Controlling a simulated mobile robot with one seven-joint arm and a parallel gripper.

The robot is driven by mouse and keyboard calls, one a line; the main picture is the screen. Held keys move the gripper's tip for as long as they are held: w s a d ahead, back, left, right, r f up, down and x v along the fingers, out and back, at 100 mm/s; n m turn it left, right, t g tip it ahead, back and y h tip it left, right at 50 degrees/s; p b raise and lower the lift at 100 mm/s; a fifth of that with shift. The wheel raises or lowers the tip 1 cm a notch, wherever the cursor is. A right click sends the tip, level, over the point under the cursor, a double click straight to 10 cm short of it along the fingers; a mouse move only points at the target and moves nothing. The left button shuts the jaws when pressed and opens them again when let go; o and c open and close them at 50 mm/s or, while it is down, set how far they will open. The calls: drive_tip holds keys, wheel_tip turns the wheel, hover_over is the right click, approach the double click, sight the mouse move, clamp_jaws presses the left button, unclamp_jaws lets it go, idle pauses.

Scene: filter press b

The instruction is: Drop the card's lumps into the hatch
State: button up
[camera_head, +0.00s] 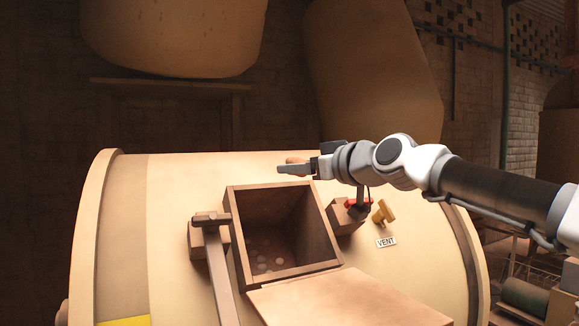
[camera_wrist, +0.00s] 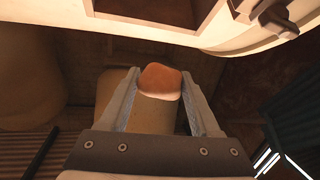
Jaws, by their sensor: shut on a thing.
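My gripper (camera_head: 284,168) is shut on a lump (camera_wrist: 160,80), which is orange-brown on top and paler below. The lump sits between the fingertips in the wrist view and shows as a small brown piece (camera_head: 297,160) in the head view. In the head view, my gripper is above the far edge of the open square hatch (camera_head: 240,225) on the large cream drum. The hatch has wooden-looking walls, and its rim (camera_wrist: 150,22) shows at the top of the wrist view. Several small pale round pieces (camera_head: 263,267) lie on its dark floor. No card shows.
The hatch lid (camera_head: 350,298) lies open on the near side. A lever bar (camera_head: 216,260) stands along the hatch's left. Large rounded vessels (camera_head: 175,35) stand behind.

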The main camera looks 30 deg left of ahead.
drive_tip(key=w+a+f+b, duration=0.1)
drive_tip(key=w+a+f, duration=0.2)
drive_tip(key=f, duration=0.4)
drive_tip(key=w+a+f+b, duration=0.1)
drive_tip(key=w+a+f, duration=0.2)
drive_tip(key=f, duration=0.3)
drive_tip(key=shift+a+f, duration=0.35)
drive_tip(key=shift+a, duration=0.4)
drive_tip(key=o, duration=1.5)
drive_tip(key=shift+d, duration=0.1)
drive_tip(key=shift+b+v, duration=3)
drive_tip(key=shift+v, duration=5.7)
drive_tip(key=shift+s+r, duration=0.1)
